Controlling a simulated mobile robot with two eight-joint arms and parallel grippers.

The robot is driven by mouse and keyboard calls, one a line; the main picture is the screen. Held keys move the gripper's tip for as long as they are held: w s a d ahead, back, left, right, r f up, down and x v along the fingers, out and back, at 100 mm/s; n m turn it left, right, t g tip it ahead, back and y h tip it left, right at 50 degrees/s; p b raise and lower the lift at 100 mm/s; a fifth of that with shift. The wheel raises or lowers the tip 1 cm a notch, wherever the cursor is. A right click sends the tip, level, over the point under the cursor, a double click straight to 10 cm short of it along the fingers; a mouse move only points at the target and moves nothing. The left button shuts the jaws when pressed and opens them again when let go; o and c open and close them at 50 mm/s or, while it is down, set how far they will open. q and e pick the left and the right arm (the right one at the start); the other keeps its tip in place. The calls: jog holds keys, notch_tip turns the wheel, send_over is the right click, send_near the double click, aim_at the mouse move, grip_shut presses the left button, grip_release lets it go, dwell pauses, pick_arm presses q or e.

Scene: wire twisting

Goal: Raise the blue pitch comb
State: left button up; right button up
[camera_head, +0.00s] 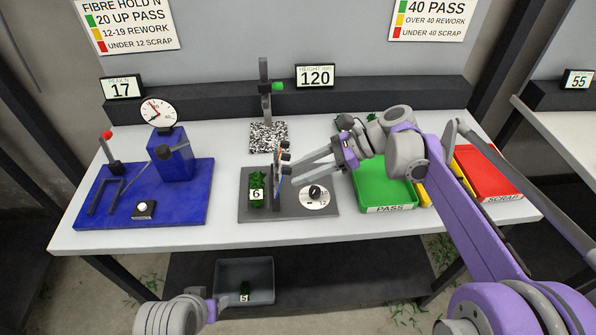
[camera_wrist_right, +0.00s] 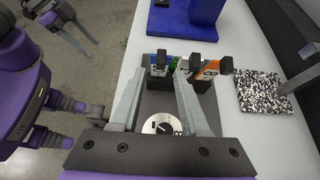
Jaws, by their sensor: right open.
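The pitch combs stand in a small dark rack (camera_head: 277,180) on the grey plate. In the right wrist view the blue comb (camera_wrist_right: 152,59) is on the left, with a black knob in front of it, and an orange comb (camera_wrist_right: 208,70) is on the right. My right gripper (camera_head: 290,172) is open and points at the combs; its fingertips (camera_wrist_right: 162,75) lie on either side of the blue comb's knob in the picture. Contact cannot be told. My left gripper (camera_head: 212,306) is low at the front; its spread fingers show in the wrist view (camera_wrist_right: 80,38).
The grey plate (camera_head: 240,212) also holds a green bundle marked 6 (camera_head: 257,190) and a white dial (camera_head: 314,198). A blue tester (camera_head: 190,208) stands left. Green PASS (camera_head: 384,187) and red SCRAP (camera_head: 488,178) trays are right. A grey bin (camera_head: 262,265) is below the front edge.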

jog(key=v, duration=0.9)
jog(key=shift+d, duration=0.2)
jog(key=shift+s, duration=0.1)
jog(key=s+d+f+n+t+h+p, duration=0.2)
jog(key=s+f+n+h, duration=0.4)
jog(key=s, duration=0.4)
jog(key=s+d+f+n+t+h+p, duration=0.2)
jog(key=s+f+n+h, duration=0.4)
jog(key=s+f+n, duration=0.3)
jog(key=s+d+n+t, duration=0.1)
jog(key=s+d+n, duration=0.1)
jog(key=shift+s+f+n+t, duration=0.2)
jog(key=shift+s+n+t, duration=0.1)
jog(key=shift+t, duration=0.1)
